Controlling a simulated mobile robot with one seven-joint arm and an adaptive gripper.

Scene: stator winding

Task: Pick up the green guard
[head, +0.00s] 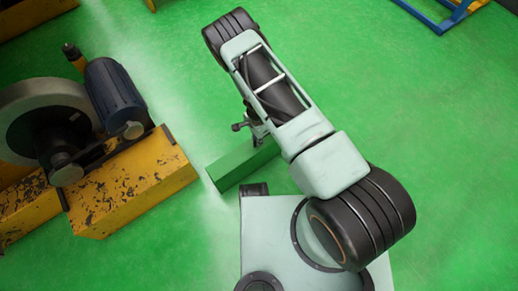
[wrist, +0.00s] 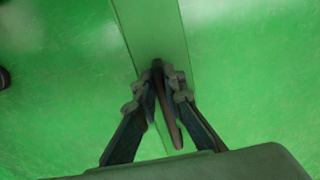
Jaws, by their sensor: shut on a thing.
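The green guard (head: 232,168) is a long green bar with flat faces, close in colour to the floor. In the head view it lies under my arm, between the yellow machine base and my own body. In the wrist view it is a pale green strip (wrist: 155,30) running up from between the fingers. My gripper (head: 256,138) is at its upper right part, and in the wrist view the fingers (wrist: 159,82) are closed together on it. A thin dark brown piece shows between the fingers. I cannot tell whether the guard touches the floor.
A yellow, chipped machine base (head: 135,190) with a dark blue motor (head: 112,92) and a large grey wheel (head: 30,95) stands at the left. A blue frame (head: 440,15) is at the top right. The green floor at the right is clear.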

